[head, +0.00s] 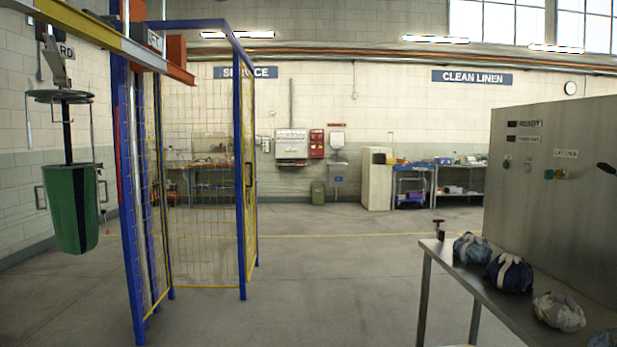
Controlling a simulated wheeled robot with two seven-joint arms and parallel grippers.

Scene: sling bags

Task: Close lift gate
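The lift enclosure stands left of centre in the head view, with blue posts (241,200) and yellow wire mesh panels (200,215). A narrow yellow-framed mesh panel with a dark handle, which looks like the lift gate (250,170), shows at its right side. I see this panel almost edge-on, beside the blue post. I cannot tell from this angle whether it is latched. Neither of my grippers is in view.
A green sling bag (70,210) hangs from a yellow overhead rail (95,35) at left. A metal table (480,290) with several tied bundles (510,273) stands at right, beside a large metal cabinet (560,190). The floor (340,280) between enclosure and table is clear.

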